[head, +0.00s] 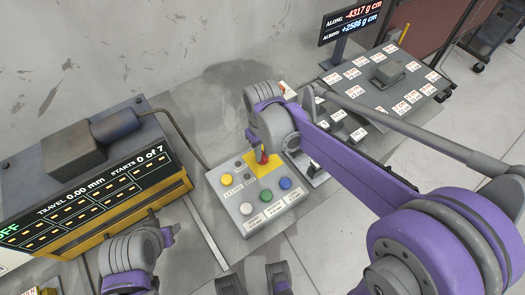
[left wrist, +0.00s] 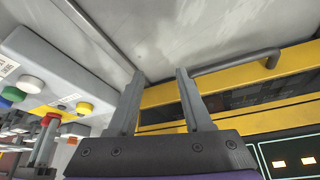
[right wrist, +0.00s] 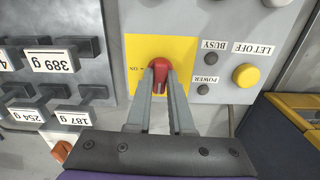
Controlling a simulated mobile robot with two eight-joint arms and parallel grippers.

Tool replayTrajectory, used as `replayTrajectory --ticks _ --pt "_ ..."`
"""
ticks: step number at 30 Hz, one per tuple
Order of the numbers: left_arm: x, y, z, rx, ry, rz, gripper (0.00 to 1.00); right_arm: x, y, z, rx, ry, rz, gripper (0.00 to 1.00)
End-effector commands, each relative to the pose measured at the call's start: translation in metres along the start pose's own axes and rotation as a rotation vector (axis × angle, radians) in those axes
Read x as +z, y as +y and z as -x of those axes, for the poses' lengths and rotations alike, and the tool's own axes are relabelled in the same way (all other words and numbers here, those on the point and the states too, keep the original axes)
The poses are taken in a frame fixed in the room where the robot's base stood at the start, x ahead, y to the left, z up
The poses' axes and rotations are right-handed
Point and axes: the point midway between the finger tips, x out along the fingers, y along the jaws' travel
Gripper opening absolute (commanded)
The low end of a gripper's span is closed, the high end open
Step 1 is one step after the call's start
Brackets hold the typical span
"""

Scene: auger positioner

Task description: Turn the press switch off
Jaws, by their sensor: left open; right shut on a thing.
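The press switch is a red knob (right wrist: 159,66) on a yellow plate (right wrist: 133,48) of the grey control box (head: 238,226). An "ON" mark shows beside the knob in the right wrist view, where lettering is upside down. I cannot tell which way the knob is turned. My right gripper (head: 263,153) is shut on the knob, with a finger on each side; it also shows in the right wrist view (right wrist: 159,76). My left gripper (left wrist: 158,72) is open and empty, between the control box and the yellow press (left wrist: 240,100).
The box carries yellow, white, green and blue buttons, and dark BUSY and POWER lamps. The press display (head: 88,195) reads OFF, travel 0.00 mm and starts 0 of 7. Labelled weights (right wrist: 60,52) stand beside the box.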

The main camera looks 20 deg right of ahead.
Motion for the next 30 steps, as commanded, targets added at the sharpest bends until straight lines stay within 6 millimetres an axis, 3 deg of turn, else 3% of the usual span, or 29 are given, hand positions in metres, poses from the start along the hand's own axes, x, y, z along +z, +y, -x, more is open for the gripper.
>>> replayTrajectory --ticks 20,21,25,30 --pt "0.0 0.0 0.0 0.0 0.0 0.0 0.5 -0.0003 0.0002 0.0005 0.001 0.0 0.06 0.0" --pt "0.0 0.0 0.0 0.0 0.0 0.0 0.5 -0.0003 0.0002 0.0005 0.001 0.0 0.06 0.25" --pt "0.0 0.0 0.0 0.0 0.0 0.0 0.5 -0.0002 0.0002 0.0004 0.001 0.0 0.059 0.49" --pt "0.0 0.0 0.0 0.0 0.0 0.0 0.5 -0.0001 0.0001 0.0002 0.0 0.0 0.059 0.5"
